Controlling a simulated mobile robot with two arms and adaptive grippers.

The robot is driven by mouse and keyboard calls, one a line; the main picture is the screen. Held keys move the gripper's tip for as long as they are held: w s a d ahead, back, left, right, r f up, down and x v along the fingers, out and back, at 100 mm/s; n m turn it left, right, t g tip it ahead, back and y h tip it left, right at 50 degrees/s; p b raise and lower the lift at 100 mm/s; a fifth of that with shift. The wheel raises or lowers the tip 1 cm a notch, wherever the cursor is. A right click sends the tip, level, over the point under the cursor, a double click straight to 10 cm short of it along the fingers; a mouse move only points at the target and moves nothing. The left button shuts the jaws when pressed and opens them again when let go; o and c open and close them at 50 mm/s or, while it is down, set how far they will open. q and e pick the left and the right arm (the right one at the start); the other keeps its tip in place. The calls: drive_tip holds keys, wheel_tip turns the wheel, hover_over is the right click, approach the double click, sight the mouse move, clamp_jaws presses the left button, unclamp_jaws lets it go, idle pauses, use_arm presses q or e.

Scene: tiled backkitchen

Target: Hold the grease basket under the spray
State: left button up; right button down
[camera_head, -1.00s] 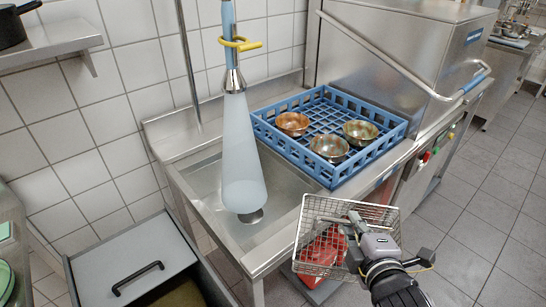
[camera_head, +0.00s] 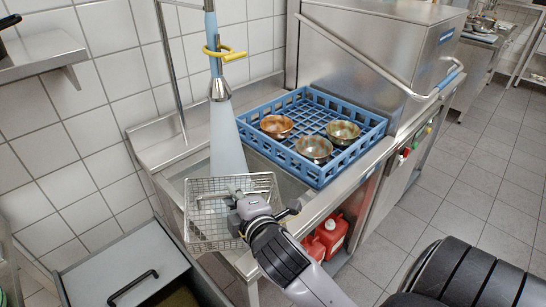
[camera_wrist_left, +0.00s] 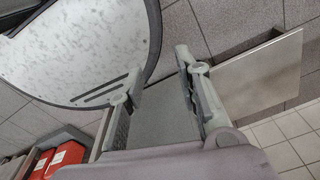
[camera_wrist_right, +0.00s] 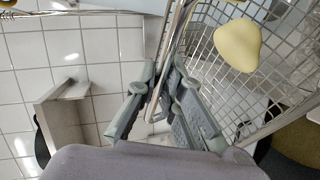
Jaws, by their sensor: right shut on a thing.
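The wire basket (camera_head: 205,236) is over the front of the steel sink (camera_head: 172,162), tilted. My right gripper (camera_head: 240,209) is shut on its near right side. The right wrist view shows the fingers (camera_wrist_right: 163,88) closed on a wire bar beside the basket's mesh (camera_wrist_right: 222,88). A smooth pale yellow lump (camera_wrist_right: 237,44) shows against that mesh. The spray head (camera_head: 220,90) hangs above and sends a pale cone of water (camera_head: 226,140) down. The cone's lower end meets the basket's far part; whether it enters it I cannot tell. My left gripper (camera_wrist_left: 160,88) is open and empty, seen only in the left wrist view.
A blue dish rack (camera_head: 292,163) with bowls (camera_head: 314,149) stands right of the sink, before the steel dishwasher (camera_head: 375,45). Red containers (camera_head: 330,233) stand below the counter. A grey lidded bin (camera_head: 125,270) is at the lower left.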

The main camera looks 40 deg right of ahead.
drive_tip(key=d+m+h+p, duration=0.1)
drive_tip(key=d+m+h, duration=0.1)
drive_tip(key=d, duration=0.2)
drive_tip(key=d+r+m+h+p, duration=0.1)
drive_tip(key=d+h+p, duration=0.1)
drive_tip(key=d, duration=0.2)
drive_tip(key=w+d+r+m+h+p, duration=0.1)
drive_tip(key=d+m+h+p, duration=0.1)
drive_tip(key=d, duration=0.3)
drive_tip(key=shift+w+r+m, duration=0.1)
drive_tip(key=shift+r+m, duration=0.1)
drive_tip(key=shift+m, duration=0.1)
drive_tip(key=w+b, duration=0.2)
drive_tip(key=w, duration=0.8)
drive_tip(key=w+a+f+b, duration=0.1)
drive_tip(key=w+f+b, duration=0.5)
drive_tip(key=f+b, duration=0.2)
drive_tip(key=shift+w+a+f+b, duration=0.2)
drive_tip(key=shift+w+b, duration=0.15)
drive_tip(key=shift+b, duration=0.2)
drive_tip(key=shift+d, duration=0.2)
drive_tip(key=d+p, duration=0.1)
drive_tip(key=d, duration=0.1)
drive_tip(key=shift+w+d, duration=0.1)
drive_tip(key=shift+d, duration=0.25)
drive_tip(key=shift+w, duration=0.1)
